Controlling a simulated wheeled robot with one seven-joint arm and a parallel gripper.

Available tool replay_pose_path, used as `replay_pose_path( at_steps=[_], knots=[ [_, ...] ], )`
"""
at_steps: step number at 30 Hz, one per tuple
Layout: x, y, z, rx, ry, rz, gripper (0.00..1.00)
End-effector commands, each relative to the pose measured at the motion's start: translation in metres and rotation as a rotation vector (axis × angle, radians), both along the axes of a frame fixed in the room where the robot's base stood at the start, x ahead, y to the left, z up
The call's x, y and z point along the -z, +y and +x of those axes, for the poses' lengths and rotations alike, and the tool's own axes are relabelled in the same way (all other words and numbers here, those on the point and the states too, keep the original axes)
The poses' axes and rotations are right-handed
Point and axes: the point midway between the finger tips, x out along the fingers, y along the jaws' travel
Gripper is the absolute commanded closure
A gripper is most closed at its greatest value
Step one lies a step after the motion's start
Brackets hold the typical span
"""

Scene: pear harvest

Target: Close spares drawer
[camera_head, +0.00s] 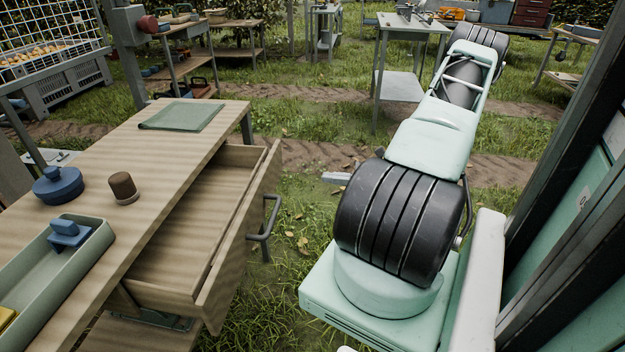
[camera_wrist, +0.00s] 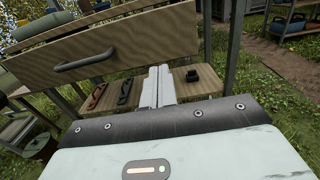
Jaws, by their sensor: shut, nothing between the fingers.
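The wooden drawer (camera_head: 225,235) is pulled well out from under the worktable (camera_head: 150,140) in the head view, and its inside looks empty. Its dark bar handle (camera_head: 265,228) is on the outer front. In the wrist view the drawer front (camera_wrist: 150,38) fills the upper part, with the handle (camera_wrist: 85,61) left of my fingers. My gripper (camera_wrist: 160,70) is shut and empty, its pale fingers pointing toward the area under the drawer front, apart from the handle. I cannot tell whether the fingertips touch the front.
On the tabletop are a green cloth (camera_head: 182,116), a blue round pot (camera_head: 58,186), a brown knob-like piece (camera_head: 123,188) and a grey-green tray (camera_head: 50,265). A lower shelf (camera_wrist: 185,88) holds handled tools. Another table (camera_head: 400,85) stands behind my arm. Grass lies between.

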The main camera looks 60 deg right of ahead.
Motion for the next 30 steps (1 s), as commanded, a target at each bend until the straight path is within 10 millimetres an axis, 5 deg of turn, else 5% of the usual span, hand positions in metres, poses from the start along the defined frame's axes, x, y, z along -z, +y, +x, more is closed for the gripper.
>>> replay_pose_path(
  at_steps=[16, 30],
  knots=[
    [-0.001, 0.042, 0.097, -0.007, 0.001, 0.0, 1.0],
    [-0.001, 0.049, 0.117, -0.004, 0.0, -0.002, 1.0]
  ],
)
